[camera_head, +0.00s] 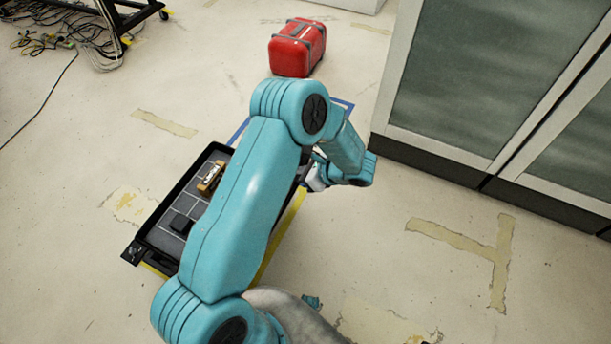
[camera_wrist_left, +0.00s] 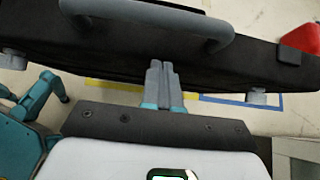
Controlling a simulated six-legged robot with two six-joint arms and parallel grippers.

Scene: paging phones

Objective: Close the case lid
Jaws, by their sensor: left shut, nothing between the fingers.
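The black case (camera_head: 163,206) lies open on the floor in the head view, with its grey compartment tray showing. Its lid is almost wholly hidden behind my left arm there. In the left wrist view the dark lid (camera_wrist_left: 110,62) spans the picture, with a grey handle (camera_wrist_left: 150,12) and grey latches (camera_wrist_left: 257,96) on its edge. My left gripper (camera_wrist_left: 159,66) is shut and empty, its fingertips at the lid's lower edge; I cannot tell if they touch it. In the head view the fingertips are hidden behind the arm. My right gripper is not in view.
An orange-brown device (camera_head: 211,177) and a black block (camera_head: 181,222) sit in the case. A red case (camera_head: 297,47) stands beyond. A cabinet (camera_head: 480,90) stands on the right, and a cart with cables (camera_head: 95,30) at top left. The floor at right front is clear.

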